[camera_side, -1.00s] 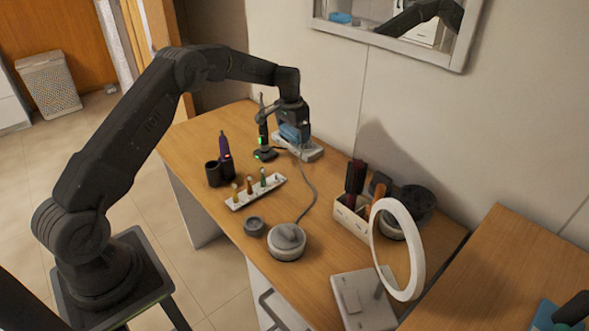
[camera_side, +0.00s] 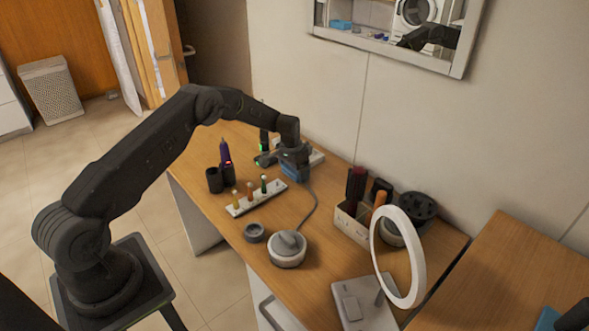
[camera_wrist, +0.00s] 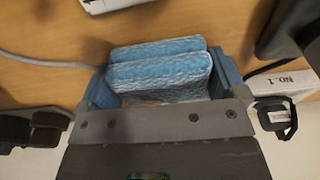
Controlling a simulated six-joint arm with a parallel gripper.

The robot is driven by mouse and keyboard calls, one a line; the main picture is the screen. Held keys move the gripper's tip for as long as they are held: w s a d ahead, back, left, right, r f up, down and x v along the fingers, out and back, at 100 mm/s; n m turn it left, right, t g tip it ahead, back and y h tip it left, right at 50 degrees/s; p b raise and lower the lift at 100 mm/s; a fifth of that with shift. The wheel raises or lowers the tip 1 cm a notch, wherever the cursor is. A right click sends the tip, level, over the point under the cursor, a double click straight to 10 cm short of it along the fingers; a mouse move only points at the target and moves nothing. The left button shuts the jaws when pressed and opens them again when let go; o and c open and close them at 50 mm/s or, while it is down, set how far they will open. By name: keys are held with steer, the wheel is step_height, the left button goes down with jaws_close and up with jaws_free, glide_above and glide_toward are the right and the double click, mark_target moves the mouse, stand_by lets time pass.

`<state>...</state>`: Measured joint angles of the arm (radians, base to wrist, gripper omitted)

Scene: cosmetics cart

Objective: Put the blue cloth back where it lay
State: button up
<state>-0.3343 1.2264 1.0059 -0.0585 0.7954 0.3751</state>
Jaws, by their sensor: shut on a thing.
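The blue cloth (camera_wrist: 160,72) is folded, with a textured surface. In the wrist view it sits between the two blue-grey fingers of my gripper (camera_wrist: 162,64), which is shut on it. In the side view, my gripper (camera_side: 296,172) points down over the back part of the wooden desk, and a little of the blue cloth (camera_side: 289,171) shows beneath it. I cannot tell whether the cloth touches the desk.
A stand with a green light (camera_side: 264,160) is close on the left. A white rack of small bottles (camera_side: 238,211) lies in front. A cable runs to a round grey device (camera_side: 287,261).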

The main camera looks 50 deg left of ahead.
steer(key=shift+f, duration=0.1)
steer(key=o, duration=0.5)
steer(key=shift+o, duration=0.2)
